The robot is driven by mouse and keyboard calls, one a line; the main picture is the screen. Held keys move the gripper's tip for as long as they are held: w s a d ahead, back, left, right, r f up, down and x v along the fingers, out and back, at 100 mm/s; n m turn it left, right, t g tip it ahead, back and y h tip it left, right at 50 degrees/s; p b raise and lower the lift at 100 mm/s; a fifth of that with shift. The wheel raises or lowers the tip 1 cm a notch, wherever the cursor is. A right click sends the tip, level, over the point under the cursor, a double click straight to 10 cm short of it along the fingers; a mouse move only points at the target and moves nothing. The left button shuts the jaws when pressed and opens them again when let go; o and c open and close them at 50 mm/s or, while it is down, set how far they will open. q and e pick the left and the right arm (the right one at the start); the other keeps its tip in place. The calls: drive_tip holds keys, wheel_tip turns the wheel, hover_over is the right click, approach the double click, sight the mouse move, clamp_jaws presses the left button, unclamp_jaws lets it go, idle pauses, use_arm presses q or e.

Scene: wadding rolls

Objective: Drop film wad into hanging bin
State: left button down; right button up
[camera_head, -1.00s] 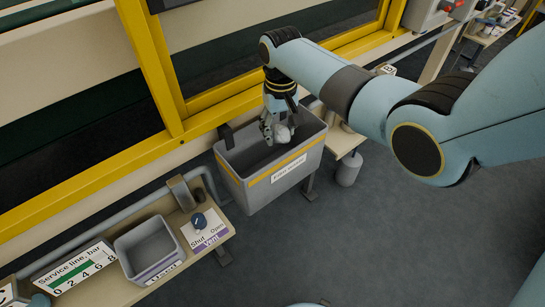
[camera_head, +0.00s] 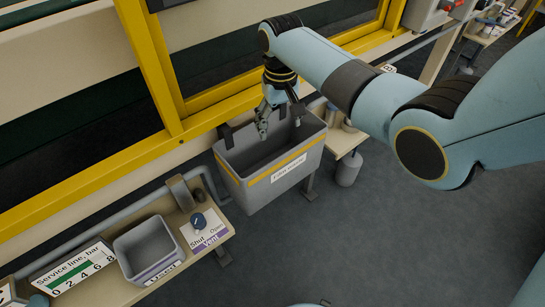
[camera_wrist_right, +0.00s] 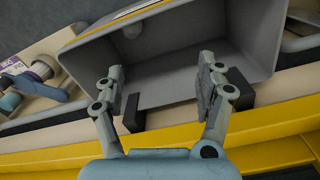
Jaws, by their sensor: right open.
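The grey hanging bin (camera_head: 250,199) has a yellow band and a white label, and hangs from the yellow-framed machine. My right gripper (camera_head: 280,122) is open and empty above the bin's mouth. In the right wrist view, its two spread fingers (camera_wrist_right: 161,78) frame the bin's inside (camera_wrist_right: 165,85). My left gripper is out of view.
A bench at lower left holds a small grey tray (camera_head: 163,268), a blue knob (camera_head: 198,221) on a Shut/Open card, and a service line gauge sign (camera_head: 75,268). A yellow frame (camera_head: 200,122) stands behind the bin. The floor in front is clear.

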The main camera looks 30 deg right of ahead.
wheel_tip(320, 180, up, 10)
drive_tip(key=shift+f, duration=0.2)
idle(0.3)
drive_tip(key=s+f+n, duration=0.1)
drive_tip(key=s+f, duration=1.2)
drive_tip(key=s, duration=0.3)
drive_tip(key=s+f+n, duration=0.1)
drive_tip(key=s+f, duration=1.2)
drive_tip(key=s, duration=0.3)
drive_tip(key=s+f, duration=1.3)
drive_tip(key=s, duration=0.4)
drive_tip(key=shift+n+t+h, duration=0.3)
drive_tip(key=shift+n+h, duration=0.1)
drive_tip(key=shift+d, duration=0.1)
